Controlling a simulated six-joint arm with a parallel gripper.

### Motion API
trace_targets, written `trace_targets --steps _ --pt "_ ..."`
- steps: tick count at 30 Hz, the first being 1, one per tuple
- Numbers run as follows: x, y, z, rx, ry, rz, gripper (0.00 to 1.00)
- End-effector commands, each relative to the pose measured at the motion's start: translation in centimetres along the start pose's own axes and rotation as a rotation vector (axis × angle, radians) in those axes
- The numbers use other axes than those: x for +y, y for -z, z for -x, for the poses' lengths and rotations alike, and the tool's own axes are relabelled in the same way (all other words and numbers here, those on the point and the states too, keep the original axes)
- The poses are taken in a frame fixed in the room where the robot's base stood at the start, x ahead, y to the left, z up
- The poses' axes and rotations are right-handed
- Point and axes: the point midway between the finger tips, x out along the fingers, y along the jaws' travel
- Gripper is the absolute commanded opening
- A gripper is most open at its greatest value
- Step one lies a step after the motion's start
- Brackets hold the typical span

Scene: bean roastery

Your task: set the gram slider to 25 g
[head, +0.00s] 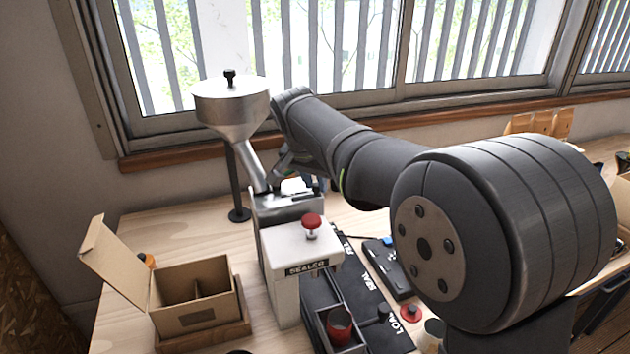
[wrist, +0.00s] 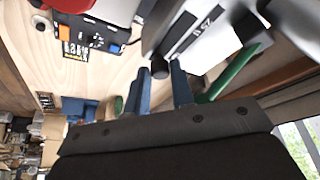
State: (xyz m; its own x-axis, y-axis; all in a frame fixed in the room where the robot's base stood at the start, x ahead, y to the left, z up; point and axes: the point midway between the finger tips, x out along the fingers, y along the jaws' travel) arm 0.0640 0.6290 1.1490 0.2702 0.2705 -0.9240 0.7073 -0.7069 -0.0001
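In the wrist view, a pale panel (wrist: 214,28) with a dark slot carries printed marks that look like a number, too blurred and tilted to read surely. A small dark round knob (wrist: 160,67), seemingly the gram slider's, shows at the panel's edge. My gripper (wrist: 161,64) has two blue fingers a small distance apart, with their tips on either side of the knob. I cannot tell whether they touch it. No gram scale is readable there.
A white sealer (head: 300,250) with a red knob (head: 312,222) stands in front of the hopper. An open divided cardboard box (head: 195,295) is at left, and a red cup (head: 339,325) sits in a dark tray. A green bar (wrist: 235,72) is close right of my fingers.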

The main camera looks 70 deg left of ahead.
Motion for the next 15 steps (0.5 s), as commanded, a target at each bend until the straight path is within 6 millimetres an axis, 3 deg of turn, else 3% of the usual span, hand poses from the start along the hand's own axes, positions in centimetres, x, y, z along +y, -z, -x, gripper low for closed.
trace_targets --steps 1,3,10,15 --pt "0.0 0.0 0.0 0.000 0.000 0.000 0.12" --pt "0.0 0.0 0.0 0.000 0.000 0.000 0.00" --pt "-0.2 -0.2 0.1 0.000 0.000 0.001 0.00" --pt "-1.9 -1.7 0.8 0.000 0.001 0.003 0.00"
